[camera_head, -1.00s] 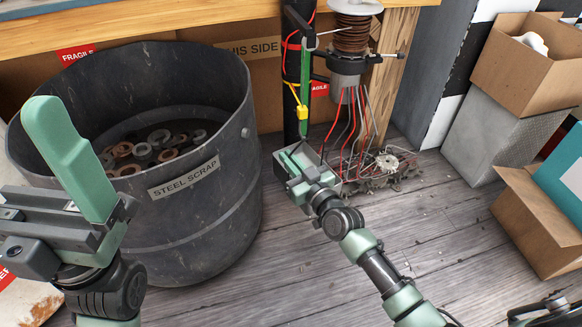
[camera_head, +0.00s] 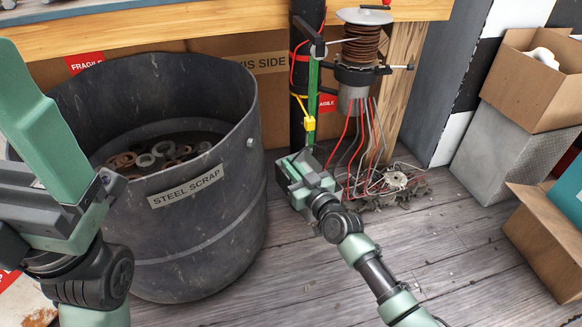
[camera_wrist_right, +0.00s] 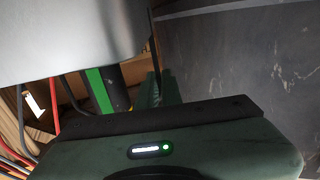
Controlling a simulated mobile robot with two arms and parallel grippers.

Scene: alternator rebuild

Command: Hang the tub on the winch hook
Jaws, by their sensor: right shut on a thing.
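A large dark grey tub (camera_head: 205,235) labelled STEEL SCRAP stands upright on the floor, with several metal rings inside. Its wall seems to fill the right of the wrist view (camera_wrist_right: 235,50). My right gripper (camera_head: 296,165) is just right of the tub, below a green strip (camera_head: 313,85). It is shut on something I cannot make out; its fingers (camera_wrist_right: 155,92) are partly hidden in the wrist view. A small yellow piece (camera_head: 309,123), possibly a hook, hangs beside the strip. A coil-wound spool (camera_head: 361,45), perhaps the winch, is right of it. My left gripper (camera_head: 45,150) is cut off at left.
Red and grey wires (camera_head: 365,145) hang below the spool onto a cluttered metal part (camera_head: 395,182). A black post (camera_head: 305,75) and wooden bench edge (camera_head: 200,28) stand behind. Cardboard boxes (camera_head: 535,85) are at right. The wooden floor (camera_head: 445,245) is mostly clear in front.

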